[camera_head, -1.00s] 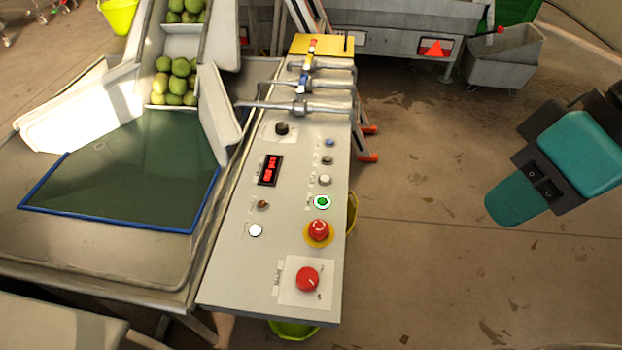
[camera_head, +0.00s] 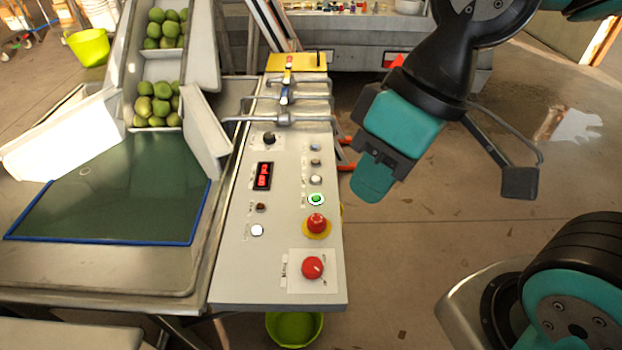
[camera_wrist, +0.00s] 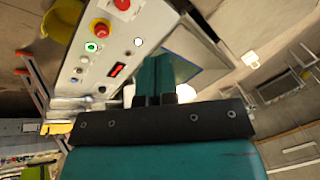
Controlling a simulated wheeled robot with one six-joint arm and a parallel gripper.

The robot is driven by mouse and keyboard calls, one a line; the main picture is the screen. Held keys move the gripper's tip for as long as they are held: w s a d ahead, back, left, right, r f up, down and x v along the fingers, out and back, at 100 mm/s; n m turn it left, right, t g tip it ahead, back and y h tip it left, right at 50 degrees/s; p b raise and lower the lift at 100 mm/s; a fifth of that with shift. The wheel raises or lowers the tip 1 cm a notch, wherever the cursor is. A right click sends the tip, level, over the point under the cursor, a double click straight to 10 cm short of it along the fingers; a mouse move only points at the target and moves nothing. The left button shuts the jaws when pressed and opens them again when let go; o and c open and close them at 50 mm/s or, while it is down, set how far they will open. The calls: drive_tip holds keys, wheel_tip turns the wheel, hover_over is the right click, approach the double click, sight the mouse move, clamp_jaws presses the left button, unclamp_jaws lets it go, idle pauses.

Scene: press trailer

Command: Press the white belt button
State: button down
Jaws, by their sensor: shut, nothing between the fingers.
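A grey control panel (camera_head: 285,215) carries several buttons. A white button (camera_head: 257,230) sits at its lower left and also shows in the wrist view (camera_wrist: 138,41). A second, greyer white button (camera_head: 316,180) is in the right column, above the green-lit button (camera_head: 316,199). The labels are too small to read. My gripper (camera_head: 372,186) is shut and empty, just right of the panel and pointing down, apart from all buttons. In the wrist view its teal fingers (camera_wrist: 156,82) are together, with the panel beyond them.
A red mushroom button (camera_head: 316,224) on a yellow ring and a red rotary knob (camera_head: 312,267) are near the panel's front. Metal levers (camera_head: 285,119) cross its far end. A conveyor belt (camera_head: 110,200) with green fruit (camera_head: 156,102) above it lies left.

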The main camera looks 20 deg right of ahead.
drive_tip(key=w+a+f+n+t, duration=0.1)
drive_tip(key=w+f+t, duration=0.15)
drive_tip(key=w, duration=0.75)
drive_tip(key=n+t, duration=0.6)
hover_over(315, 180)
wheel_tip(315, 180, down, 16)
drive_tip(key=r, duration=0.1)
drive_tip(key=shift+w+f+h, duration=0.1)
drive_tip(key=shift+f+h, duration=0.15)
drive_tip(key=shift+h, duration=0.05)
drive_tip(key=shift+m, duration=0.3)
wheel_tip(315, 180, down, 9)
drive_tip(key=b, duration=0.5)
drive_tip(key=shift+r+b, duration=0.1)
drive_tip(key=shift+b, duration=0.25)
drive_tip(key=shift+f+b, duration=0.45)
drive_tip(key=shift+b, duration=0.05)
